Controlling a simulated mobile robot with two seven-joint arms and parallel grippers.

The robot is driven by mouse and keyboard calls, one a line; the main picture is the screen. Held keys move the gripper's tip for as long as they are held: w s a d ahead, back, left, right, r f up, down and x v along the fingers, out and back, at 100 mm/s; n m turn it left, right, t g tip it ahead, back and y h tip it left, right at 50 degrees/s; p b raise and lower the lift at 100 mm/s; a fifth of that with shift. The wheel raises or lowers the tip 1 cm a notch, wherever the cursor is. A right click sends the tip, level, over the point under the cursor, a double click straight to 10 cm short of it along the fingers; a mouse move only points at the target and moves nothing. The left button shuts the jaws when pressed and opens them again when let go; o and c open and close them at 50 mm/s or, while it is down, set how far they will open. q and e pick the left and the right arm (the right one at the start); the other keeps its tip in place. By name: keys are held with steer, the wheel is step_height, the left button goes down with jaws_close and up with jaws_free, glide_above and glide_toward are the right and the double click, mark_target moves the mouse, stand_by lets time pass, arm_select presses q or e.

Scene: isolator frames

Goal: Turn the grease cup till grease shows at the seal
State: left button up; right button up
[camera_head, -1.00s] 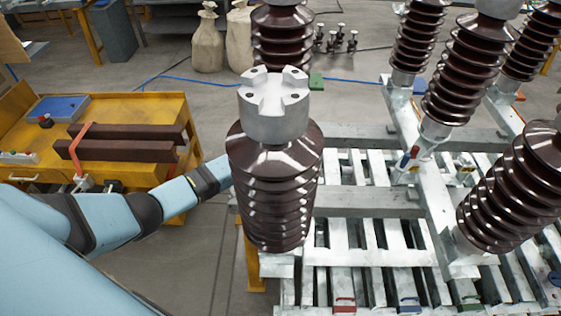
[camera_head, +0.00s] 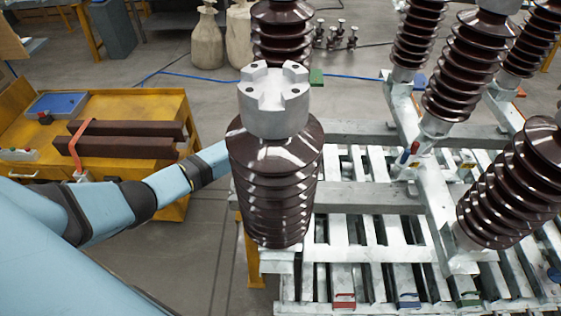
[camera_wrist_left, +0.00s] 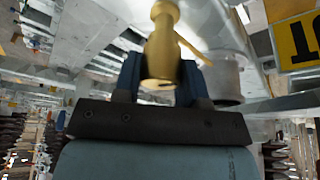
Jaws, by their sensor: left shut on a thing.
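In the left wrist view a brass-coloured fitting, which looks like the grease cup (camera_wrist_left: 162,45), stands between the blue fingers of my left gripper (camera_wrist_left: 160,80). The gripper is shut on it. A thin brass bar sticks out to the right of the cup. A grey metal housing (camera_wrist_left: 222,75) is close beside it on the right. I cannot make out the seal or any grease. In the head view my left arm reaches behind the front brown insulator (camera_head: 275,185), which hides the left gripper and the cup. My right gripper is not in view.
Several brown ribbed insulators stand on a galvanised frame (camera_head: 375,200). A yellow cart (camera_head: 100,110) with dark bars and a blue box is at the left. A yellow sign (camera_wrist_left: 297,42) is at the right in the wrist view. Floor is clear between cart and frame.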

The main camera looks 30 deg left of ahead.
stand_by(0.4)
arm_select(q)
steer(key=o, duration=0.9)
steer(key=shift+o, duration=0.2)
steer(key=v, duration=1.3)
steer(key=shift+s+r, duration=0.25)
steer(key=shift+r, duration=0.05)
steer(key=shift+a, duration=0.1)
